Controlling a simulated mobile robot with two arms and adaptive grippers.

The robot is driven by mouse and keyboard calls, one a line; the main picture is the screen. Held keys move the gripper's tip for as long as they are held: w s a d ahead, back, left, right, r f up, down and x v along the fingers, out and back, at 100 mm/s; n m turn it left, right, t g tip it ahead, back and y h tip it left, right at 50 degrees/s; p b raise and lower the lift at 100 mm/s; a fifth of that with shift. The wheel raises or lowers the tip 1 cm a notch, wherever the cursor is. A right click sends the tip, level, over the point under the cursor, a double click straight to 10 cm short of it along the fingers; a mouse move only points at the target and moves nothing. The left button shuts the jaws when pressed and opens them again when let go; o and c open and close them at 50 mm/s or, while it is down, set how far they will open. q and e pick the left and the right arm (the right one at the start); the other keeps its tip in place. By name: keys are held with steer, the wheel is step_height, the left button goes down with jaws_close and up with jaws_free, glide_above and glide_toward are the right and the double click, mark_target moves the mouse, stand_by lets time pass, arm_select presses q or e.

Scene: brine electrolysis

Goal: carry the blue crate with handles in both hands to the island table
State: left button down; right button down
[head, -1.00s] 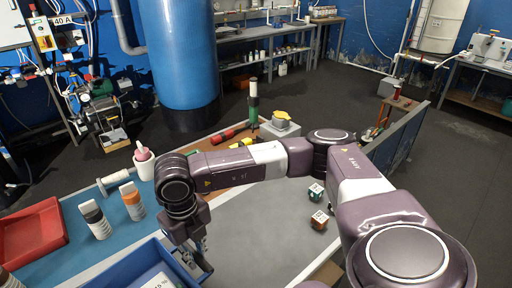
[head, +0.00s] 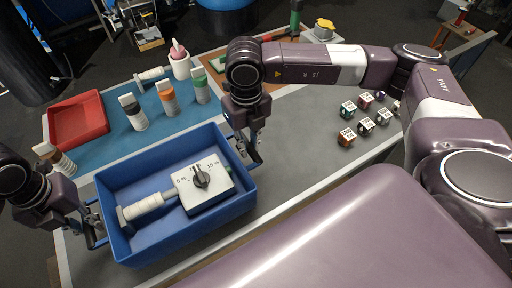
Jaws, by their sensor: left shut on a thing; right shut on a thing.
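The blue crate (head: 127,248) sits on or just above the near part of the table at lower left; I cannot tell if it touches. Inside it lie a white box with a black knob and a percent scale (head: 204,184) and a white ribbed cylinder (head: 142,207). My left gripper (head: 92,230) is shut on the crate's left handle. My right gripper (head: 250,152) is shut on the crate's right handle, its fingers partly hiding it.
A red tray (head: 78,133) and several bottles, one with an orange label (head: 168,98), stand behind the crate on the blue mat (head: 98,170). Several small cubes (head: 346,137) lie on the grey tabletop (head: 300,120) to the right.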

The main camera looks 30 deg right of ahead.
arm_select(q)
steer(key=shift+f, duration=0.15)
arm_select(e)
steer(key=shift+f, duration=0.1)
